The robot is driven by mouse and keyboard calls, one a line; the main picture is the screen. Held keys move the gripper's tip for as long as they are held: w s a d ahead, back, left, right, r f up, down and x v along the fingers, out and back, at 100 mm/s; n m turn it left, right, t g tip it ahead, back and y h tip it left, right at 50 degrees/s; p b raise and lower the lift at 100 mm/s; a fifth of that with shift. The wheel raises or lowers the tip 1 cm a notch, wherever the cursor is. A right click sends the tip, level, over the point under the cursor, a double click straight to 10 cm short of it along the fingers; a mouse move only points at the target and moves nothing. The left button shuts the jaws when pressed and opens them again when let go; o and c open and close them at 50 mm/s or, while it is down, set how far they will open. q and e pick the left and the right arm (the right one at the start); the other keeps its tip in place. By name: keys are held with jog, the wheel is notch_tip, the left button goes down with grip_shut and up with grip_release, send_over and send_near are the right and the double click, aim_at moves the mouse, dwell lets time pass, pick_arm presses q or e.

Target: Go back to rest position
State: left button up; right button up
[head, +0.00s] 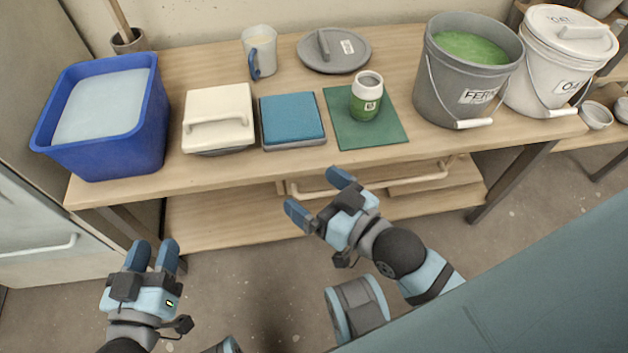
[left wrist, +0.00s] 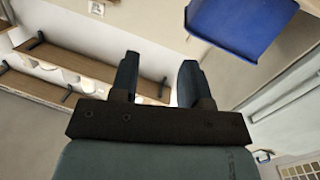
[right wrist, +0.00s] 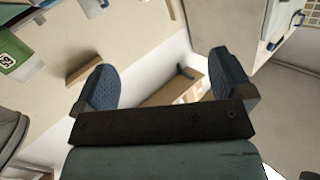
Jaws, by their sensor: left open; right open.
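My left gripper (head: 152,254) is in front of the table at the lower left of the head view, its fingers pointing toward the table. It is open and empty, and its fingers (left wrist: 157,80) show apart in the left wrist view. My right gripper (head: 317,196) is in front of the table's front edge near the middle, pointing up and left. It is open and empty, with its fingers (right wrist: 160,80) wide apart in the right wrist view. Neither gripper touches anything that I can see.
The wooden table (head: 225,180) holds a blue tub (head: 155,125), a cream block with handle (head: 220,105), a green-labelled jar (head: 357,100) on a green mat (head: 392,131), a grey bucket (head: 436,90) with green glaze, and a white lidded bucket (head: 548,75). Floor in front is clear.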

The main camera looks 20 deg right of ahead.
pick_arm(q)
jog(key=s+a+r+g+y+p, duration=0.2)
jog(key=r+p, duration=0.3)
jog(key=p, duration=1.2)
jog(key=s+a+r+g+y+p, duration=0.1)
jog(key=a+r+p, duration=0.3)
jog(key=p, duration=1.3)
jog(key=shift+s+r+g+y, duration=0.4)
jog(key=shift+s+r+g, duration=0.25)
jog(key=shift+g, duration=0.25)
pick_arm(e)
jog(key=s+d+r+g+h, duration=0.3)
jog(key=d+r, duration=0.3)
jog(key=r, duration=0.4)
jog(key=shift+s+r+g+h, duration=0.2)
jog(key=shift+s+g+h, duration=0.2)
jog(key=shift+s+g, duration=0.3)
